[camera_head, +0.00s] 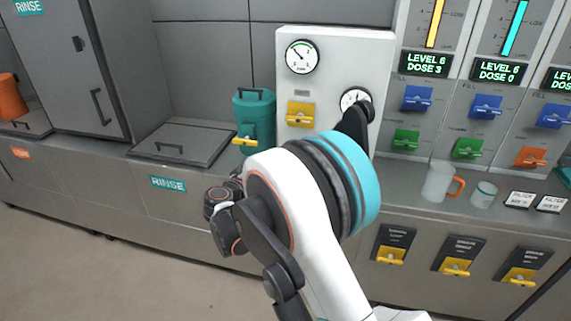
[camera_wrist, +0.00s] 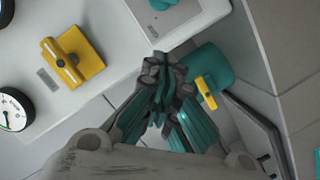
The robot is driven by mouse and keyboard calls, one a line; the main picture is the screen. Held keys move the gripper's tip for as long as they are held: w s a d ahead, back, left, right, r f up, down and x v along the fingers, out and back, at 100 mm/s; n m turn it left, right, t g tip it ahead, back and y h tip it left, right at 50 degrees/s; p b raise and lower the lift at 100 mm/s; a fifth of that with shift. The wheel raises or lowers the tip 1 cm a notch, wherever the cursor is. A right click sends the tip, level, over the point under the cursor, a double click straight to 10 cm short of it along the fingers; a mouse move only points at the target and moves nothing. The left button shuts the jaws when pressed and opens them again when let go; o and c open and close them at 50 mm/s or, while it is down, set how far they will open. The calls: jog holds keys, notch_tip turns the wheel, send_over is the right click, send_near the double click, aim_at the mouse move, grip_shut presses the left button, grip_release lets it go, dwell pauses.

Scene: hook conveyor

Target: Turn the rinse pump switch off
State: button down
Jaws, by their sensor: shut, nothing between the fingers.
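A grey-white gauge panel (camera_head: 335,45) stands on the back counter. It carries a yellow switch (camera_head: 300,114), which also shows in the wrist view (camera_wrist: 73,60) at the upper left. Three more yellow switches sit in the counter's front at the lower right: one (camera_head: 391,255), another (camera_head: 456,267) and a third (camera_head: 521,278). Their labels are too small to read, so I cannot tell which is the rinse pump switch. In the wrist view my gripper (camera_wrist: 160,75) is shut and empty, apart from the panel switch in the picture. Its fingertips are not clear in the head view.
A teal canister (camera_head: 254,108) with a yellow tap (camera_head: 245,140) stands left of the panel. Dispensers with blue levers (camera_head: 417,97) stand at the right. A mug (camera_head: 438,182) and cup (camera_head: 483,195) stand on the counter. The floor (camera_head: 80,270) is clear at left.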

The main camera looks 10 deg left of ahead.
jog(key=shift+w, duration=0.1)
jog(key=w+d+f+b, duration=0.2)
jog(key=w, duration=0.2)
jog(key=w+d+f+b, duration=0.2)
jog(key=w+b, duration=0.1)
jog(key=w, duration=0.2)
jog(key=shift+w+d+f, duration=0.25)
jog(key=shift+w+d, duration=0.05)
